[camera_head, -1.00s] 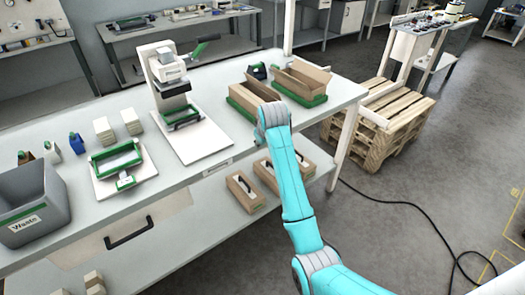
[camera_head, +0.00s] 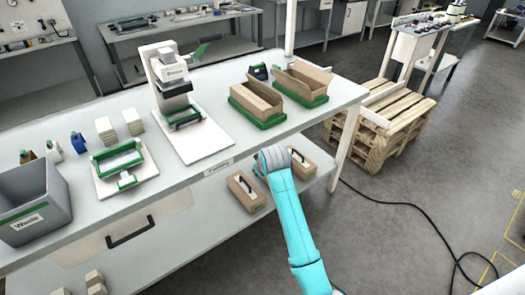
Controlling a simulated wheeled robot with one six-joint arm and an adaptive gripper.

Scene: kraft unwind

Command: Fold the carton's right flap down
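Two open brown cartons stand at the right end of the bench. The left carton (camera_head: 251,101) sits in a green tray (camera_head: 267,123), and a long panel stands up along its right side. The right carton (camera_head: 310,75) sits in another green tray (camera_head: 318,100), and a long side panel leans outward on its near left side. I cannot tell which carton the task means. My arm's grey-jointed upper part is in front of the bench edge, below the left carton and apart from it. My gripper's fingers do not show.
The white bench (camera_head: 345,91) has a press (camera_head: 172,80) left of the cartons and a grey waste bin (camera_head: 35,204) at far left. A small dark item (camera_head: 258,71) stands behind the cartons. Two boxes (camera_head: 246,191) lie on the lower shelf. A pallet (camera_head: 385,125) stands right.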

